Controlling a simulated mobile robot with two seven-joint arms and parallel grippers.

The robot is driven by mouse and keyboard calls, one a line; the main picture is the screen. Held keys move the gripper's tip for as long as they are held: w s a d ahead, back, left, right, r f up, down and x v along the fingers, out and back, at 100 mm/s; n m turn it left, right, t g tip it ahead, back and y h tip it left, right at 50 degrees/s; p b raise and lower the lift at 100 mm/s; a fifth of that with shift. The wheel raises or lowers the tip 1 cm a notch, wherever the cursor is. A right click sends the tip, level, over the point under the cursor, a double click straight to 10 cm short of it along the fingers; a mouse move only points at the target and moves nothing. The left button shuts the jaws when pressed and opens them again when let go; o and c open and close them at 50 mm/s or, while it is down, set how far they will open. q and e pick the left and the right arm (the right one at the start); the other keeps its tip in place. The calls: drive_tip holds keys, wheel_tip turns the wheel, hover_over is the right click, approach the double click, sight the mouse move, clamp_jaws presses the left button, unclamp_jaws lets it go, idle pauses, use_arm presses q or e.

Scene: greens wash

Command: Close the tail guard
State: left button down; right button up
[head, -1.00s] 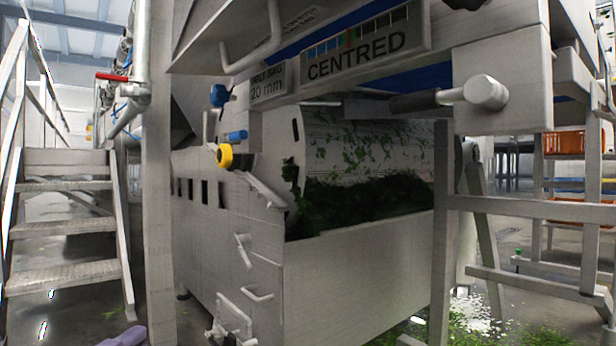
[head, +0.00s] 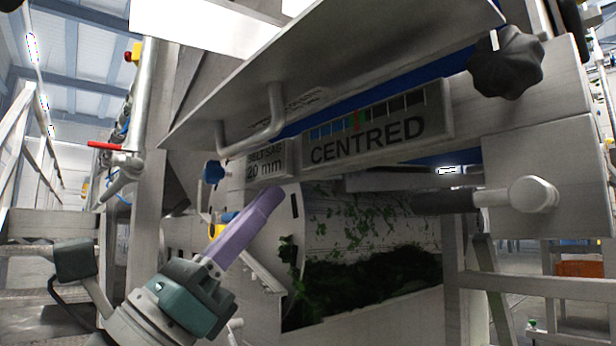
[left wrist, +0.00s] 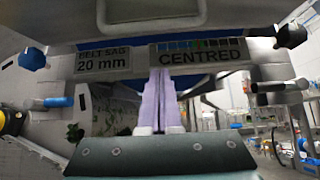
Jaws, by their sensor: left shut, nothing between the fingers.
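The tail guard (head: 340,75) is a grey metal panel that juts out, raised, above the machine's open end. A U-shaped handle (head: 272,125) hangs from its lower edge; this handle also shows at the top of the left wrist view (left wrist: 150,25). My left gripper (head: 272,200) has lavender fingers, shut and empty, pointing up and right below the handle, apart from it. In the left wrist view the fingers (left wrist: 160,80) point toward the sign strip under the guard. My right gripper is not in view.
A "CENTRED" sign (head: 375,135) and a "20 mm" plate (head: 266,168) sit below the guard. A black knob (head: 506,62) and a round-ended grey rod (head: 530,194) stick out at right. Wet greens (head: 370,275) lie in the opening. Steps with railings (head: 40,225) stand left.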

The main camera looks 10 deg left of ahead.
use_arm(q)
drive_tip(key=r, duration=0.2)
drive_tip(key=s+a+r+b, duration=0.1)
drive_tip(key=r, duration=0.1)
idle(0.5)
